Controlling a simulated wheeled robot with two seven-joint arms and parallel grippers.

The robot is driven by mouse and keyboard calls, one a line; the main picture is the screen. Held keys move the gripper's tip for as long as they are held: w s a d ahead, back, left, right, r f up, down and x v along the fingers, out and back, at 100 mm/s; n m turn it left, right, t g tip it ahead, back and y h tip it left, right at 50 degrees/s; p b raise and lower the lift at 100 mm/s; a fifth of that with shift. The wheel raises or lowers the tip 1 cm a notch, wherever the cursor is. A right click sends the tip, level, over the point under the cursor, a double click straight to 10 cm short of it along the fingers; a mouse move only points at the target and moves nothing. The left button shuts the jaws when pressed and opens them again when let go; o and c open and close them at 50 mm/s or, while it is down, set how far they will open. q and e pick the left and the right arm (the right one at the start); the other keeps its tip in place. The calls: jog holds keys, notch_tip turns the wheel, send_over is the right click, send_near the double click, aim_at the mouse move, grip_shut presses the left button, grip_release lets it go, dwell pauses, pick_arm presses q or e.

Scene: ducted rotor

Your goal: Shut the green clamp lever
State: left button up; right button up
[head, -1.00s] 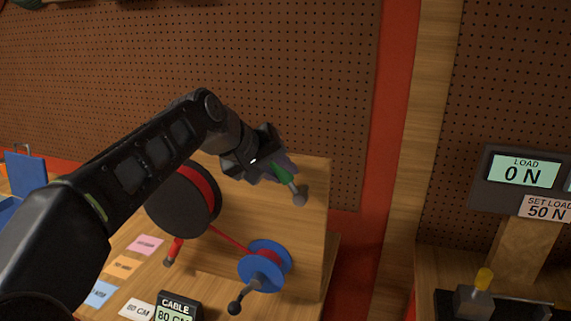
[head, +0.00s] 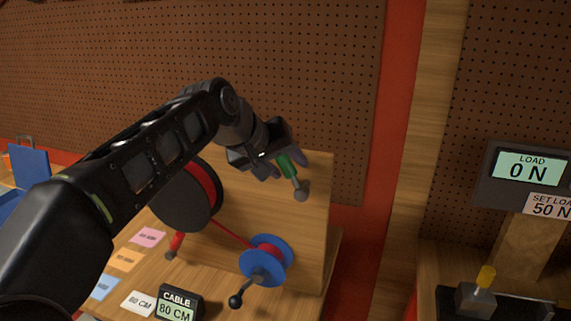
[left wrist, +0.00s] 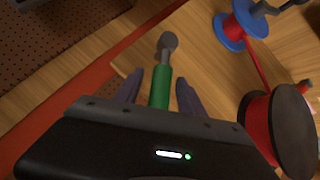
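The green clamp lever (head: 287,167) ends in a grey knob and points down and right in front of the upright wooden board. In the left wrist view the lever (left wrist: 160,92) stands between the two purple-grey fingers, with a gap visible on each side. My left gripper (head: 281,164) is at the lever and open, with its fingers (left wrist: 159,88) on either side of the green part. The lever's base is hidden behind the gripper body. My right gripper is not in view.
A dark reel with red cable (head: 183,196) stands left of the lever, and a blue spool (head: 266,261) with a crank is below. A cable display (head: 178,304) reads 80 CM. A load display (head: 528,168) reads 0 N. A red lever (head: 176,243) is beneath the reel.

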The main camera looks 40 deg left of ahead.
pick_arm(q)
jog(key=b+v, duration=0.1)
jog(key=v, duration=0.7)
jog(key=shift+w+f, duration=0.1)
dwell(0.6)
